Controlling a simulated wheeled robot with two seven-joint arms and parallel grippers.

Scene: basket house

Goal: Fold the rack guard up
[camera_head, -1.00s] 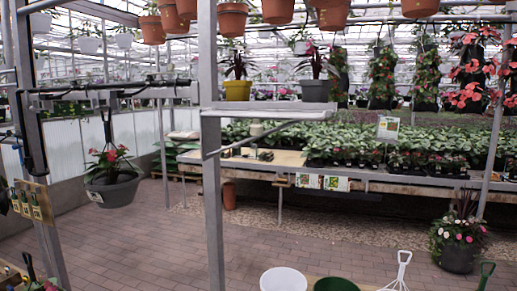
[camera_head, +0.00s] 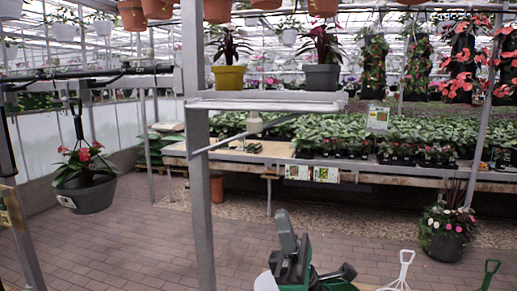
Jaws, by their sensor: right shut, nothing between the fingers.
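A thin grey bar (camera_head: 232,137), which looks like the rack guard, slants out below the white shelf (camera_head: 262,103) at the grey metal post. Its near end is low at the post, and its far end rises to the right. My right gripper (camera_head: 291,236) is in the lower middle, below and apart from the bar. It is shut and empty. My left gripper is not in view.
A yellow pot (camera_head: 229,78) and a grey pot (camera_head: 322,77) stand on the shelf. A hanging planter (camera_head: 88,196) is at the left. White (camera_head: 265,283) and green buckets are partly hidden behind my gripper. A plant bench (camera_head: 400,172) stands behind.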

